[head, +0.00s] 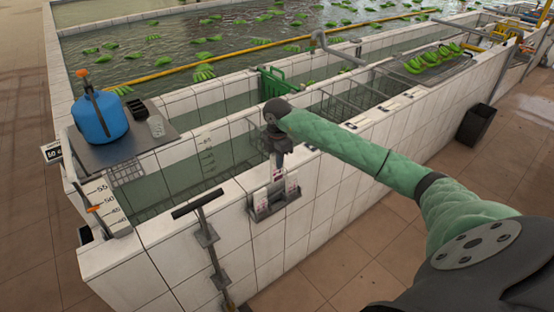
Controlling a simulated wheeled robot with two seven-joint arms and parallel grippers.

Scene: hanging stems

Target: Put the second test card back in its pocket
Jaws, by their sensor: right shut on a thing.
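My right gripper (279,163) points down over the tiled wall's top edge, shut on a small test card (278,176) with red marks. The card is just above or at a grey pocket rack (268,213) fixed to the outer face of the wall. Other white cards with red marks stand in the rack, one at its left (261,202) and one at its right (291,185). I cannot tell whether the held card's lower edge is inside the middle pocket. My left gripper is not in view.
A T-handled tool (198,203) hangs on the wall left of the rack. A blue container (98,116) stands on a metal shelf at the left. A green crate (279,83) sits in the tank behind. A dark bin (475,125) stands on the right. The floor before the wall is clear.

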